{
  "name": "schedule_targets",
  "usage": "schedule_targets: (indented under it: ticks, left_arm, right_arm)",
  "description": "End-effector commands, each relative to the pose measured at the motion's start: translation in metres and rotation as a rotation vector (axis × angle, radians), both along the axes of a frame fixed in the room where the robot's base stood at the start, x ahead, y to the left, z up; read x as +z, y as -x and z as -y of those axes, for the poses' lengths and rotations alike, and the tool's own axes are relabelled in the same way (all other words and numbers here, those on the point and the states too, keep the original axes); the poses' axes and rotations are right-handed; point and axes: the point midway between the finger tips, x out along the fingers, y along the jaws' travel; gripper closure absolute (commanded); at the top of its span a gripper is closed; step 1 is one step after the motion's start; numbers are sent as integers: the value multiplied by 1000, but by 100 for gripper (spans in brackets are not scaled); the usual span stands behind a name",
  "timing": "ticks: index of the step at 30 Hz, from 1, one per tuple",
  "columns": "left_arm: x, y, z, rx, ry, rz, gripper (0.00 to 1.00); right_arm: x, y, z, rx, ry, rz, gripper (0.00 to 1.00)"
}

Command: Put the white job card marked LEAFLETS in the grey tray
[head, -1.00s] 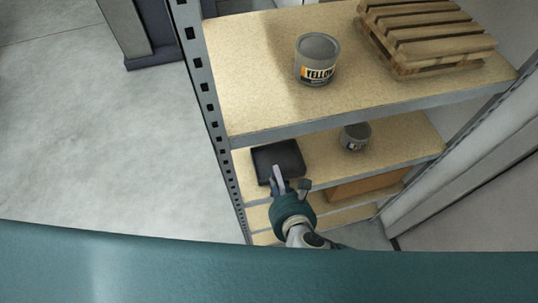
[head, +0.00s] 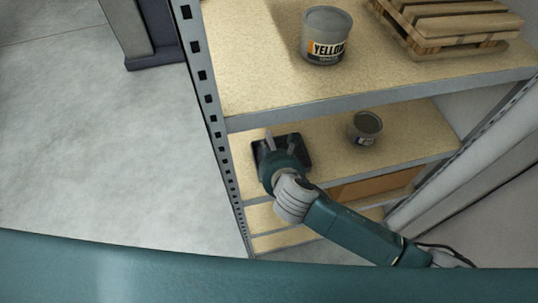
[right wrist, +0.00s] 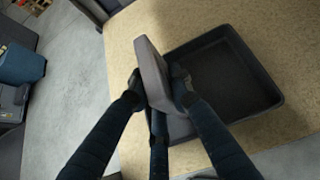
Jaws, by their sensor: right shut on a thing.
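The grey tray (head: 302,143) lies on the middle shelf board, partly hidden by my right gripper (head: 279,148). In the right wrist view the tray (right wrist: 240,62) is dark, shallow and looks empty where its floor shows. My right gripper (right wrist: 157,82) is shut on a flat, pale grey piece (right wrist: 150,62), which looks like the job card in shade; no lettering shows on the side I see. The card stands tilted on edge, in front of the tray's left side in the picture. I cannot tell whether it touches the tray. My left gripper is not in view.
A grey tin (head: 365,127) stands right of the tray on the same board. Above, the upper board holds a tin marked YELLOW (head: 326,36) and a wooden pallet (head: 450,22). A perforated shelf post (head: 205,88) rises close left of the tray.

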Motion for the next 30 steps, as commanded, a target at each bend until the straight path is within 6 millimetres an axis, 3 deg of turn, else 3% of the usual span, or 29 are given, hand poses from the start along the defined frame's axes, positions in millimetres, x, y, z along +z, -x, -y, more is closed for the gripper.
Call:
schedule_targets:
  ticks: [13,14,16,27,30]
  left_arm:
    - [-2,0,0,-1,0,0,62]
    - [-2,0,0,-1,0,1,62]
    - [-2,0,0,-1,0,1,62]
    - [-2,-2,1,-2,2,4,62]
    - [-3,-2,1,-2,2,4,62]
  right_arm:
    - [-5,0,0,-1,-1,2,100]
    - [-5,0,0,0,-2,1,75]
    - [-5,0,0,-1,-1,2,62]
    - [1,0,0,-1,-2,3,62]
    - [7,11,3,2,-2,3,62]
